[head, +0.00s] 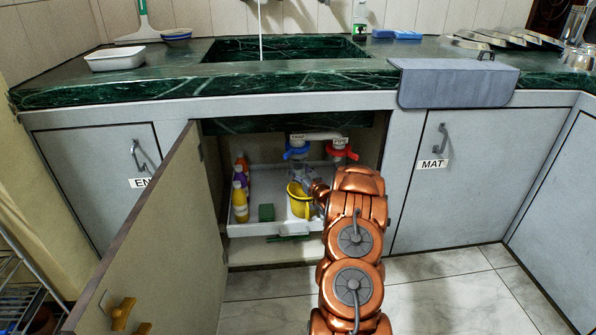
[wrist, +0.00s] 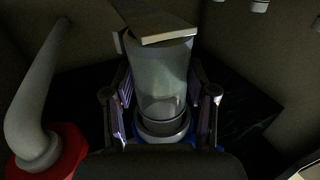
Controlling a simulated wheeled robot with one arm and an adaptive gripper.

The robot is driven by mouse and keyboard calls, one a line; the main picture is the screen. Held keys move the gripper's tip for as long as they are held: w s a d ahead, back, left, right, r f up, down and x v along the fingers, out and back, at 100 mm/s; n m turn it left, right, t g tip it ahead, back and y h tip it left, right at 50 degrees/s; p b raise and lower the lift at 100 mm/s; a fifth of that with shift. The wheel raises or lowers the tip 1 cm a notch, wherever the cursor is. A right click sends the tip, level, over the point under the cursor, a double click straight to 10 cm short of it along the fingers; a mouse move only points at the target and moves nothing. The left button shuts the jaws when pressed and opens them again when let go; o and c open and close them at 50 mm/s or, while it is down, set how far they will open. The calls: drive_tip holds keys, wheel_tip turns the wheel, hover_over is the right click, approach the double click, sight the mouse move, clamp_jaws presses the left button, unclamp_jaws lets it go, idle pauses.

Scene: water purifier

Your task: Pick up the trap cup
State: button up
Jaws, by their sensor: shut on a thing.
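The trap cup, a grey translucent cylinder (wrist: 160,75), stands between the two fingers of my gripper (wrist: 162,108) in the wrist view. The fingers are shut on its sides. A blue collar (wrist: 205,150) sits at the picture's lower end of the cup. In the head view the blue collar (head: 297,151) is under the TRAP label, with the grey cup (head: 296,169) below it. My gripper (head: 313,187) there is small and partly hidden by my copper arm, beside the cup inside the open cabinet.
A yellow jug (head: 299,203) is just below the cup on a white tray (head: 281,227). Bottles (head: 240,196) and a green sponge (head: 266,212) are to its left. A red pipe nut (head: 342,153) is at the right. The open cabinet door (head: 160,235) bounds the left.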

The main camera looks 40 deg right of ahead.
drive_tip(key=shift+r, duration=0.15)
drive_tip(key=shift+s+r+p, duration=0.1)
drive_tip(key=shift+r+p, duration=0.55)
drive_tip(key=shift+r, duration=0.1)
drive_tip(key=p+v, duration=0.4)
drive_tip(key=v, duration=1.3)
drive_tip(key=shift+s+p, duration=0.3)
drive_tip(key=shift+p, duration=0.05)
